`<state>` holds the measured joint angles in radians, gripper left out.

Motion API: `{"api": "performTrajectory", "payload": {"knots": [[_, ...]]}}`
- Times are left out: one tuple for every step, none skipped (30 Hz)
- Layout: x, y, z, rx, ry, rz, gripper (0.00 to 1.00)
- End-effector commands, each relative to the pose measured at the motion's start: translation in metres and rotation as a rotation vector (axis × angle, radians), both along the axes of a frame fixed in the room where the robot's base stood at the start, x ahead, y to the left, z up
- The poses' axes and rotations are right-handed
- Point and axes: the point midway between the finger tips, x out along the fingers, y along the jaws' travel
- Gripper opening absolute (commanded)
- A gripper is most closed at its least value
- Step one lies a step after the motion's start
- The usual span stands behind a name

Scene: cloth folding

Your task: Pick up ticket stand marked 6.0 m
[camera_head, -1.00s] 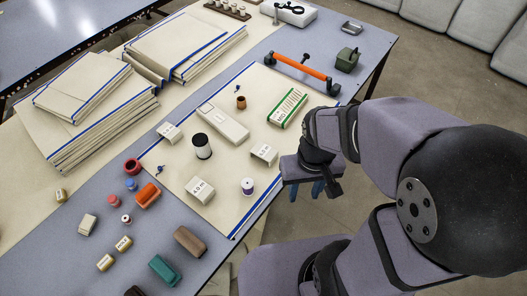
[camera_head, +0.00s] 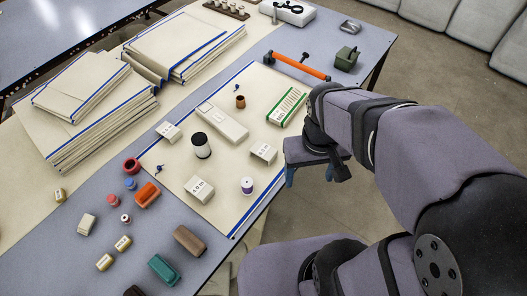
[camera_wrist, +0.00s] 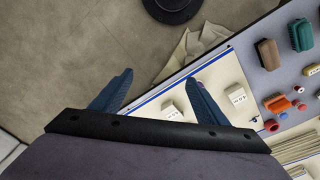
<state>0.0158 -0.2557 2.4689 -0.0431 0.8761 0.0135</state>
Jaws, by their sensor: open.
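Several white tent-shaped ticket stands are on the cream cloth. The front one (camera_head: 199,188) bears dark print that looks like "4.0 m" or "6.0 m"; I cannot tell which. A second stand (camera_head: 264,152) is nearest my gripper, its print unclear. A third (camera_head: 169,131) is at the cloth's left edge. My gripper (camera_head: 310,174) is open and empty, off the table's right edge, right of the second stand. In the wrist view, two stands show, one (camera_wrist: 172,109) between my blue fingers (camera_wrist: 160,79) and a marked one (camera_wrist: 236,94) right of the right finger.
A white spool with a purple band (camera_head: 247,185) stands between the front and second stands. A black-topped cylinder (camera_head: 202,147), a long pale box (camera_head: 222,123) and a green-edged box (camera_head: 287,106) are also on the cloth. Coloured blocks, including a teal one (camera_head: 164,270), lie at the front left.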

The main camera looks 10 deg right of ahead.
Motion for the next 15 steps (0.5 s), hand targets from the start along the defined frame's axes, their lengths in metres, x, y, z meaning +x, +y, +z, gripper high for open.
{"api": "performTrajectory", "payload": {"knots": [[0.009, -0.007, -0.006, -0.019, -0.027, -0.004, 0.68], [0.015, -0.012, -0.007, -0.030, -0.047, -0.006, 0.68], [0.022, -0.018, -0.009, -0.045, -0.074, -0.008, 0.68], [0.029, -0.022, -0.010, -0.057, -0.097, -0.010, 0.68], [0.036, -0.027, -0.011, -0.070, -0.120, -0.009, 0.68], [0.045, -0.034, -0.013, -0.087, -0.152, -0.009, 0.68], [0.053, -0.039, -0.013, -0.099, -0.179, -0.008, 0.68], [0.061, -0.044, -0.014, -0.113, -0.208, -0.006, 0.68], [0.072, -0.052, -0.015, -0.131, -0.248, -0.002, 0.68], [0.082, -0.058, -0.016, -0.145, -0.282, 0.002, 0.68], [0.091, -0.063, -0.016, -0.158, -0.315, 0.008, 0.68], [0.105, -0.071, -0.017, -0.176, -0.366, 0.017, 0.68], [0.116, -0.077, -0.017, -0.188, -0.408, 0.027, 0.68], [0.127, -0.082, -0.016, -0.200, -0.451, 0.039, 0.68], [0.143, -0.088, -0.015, -0.211, -0.512, 0.059, 0.68]]}}
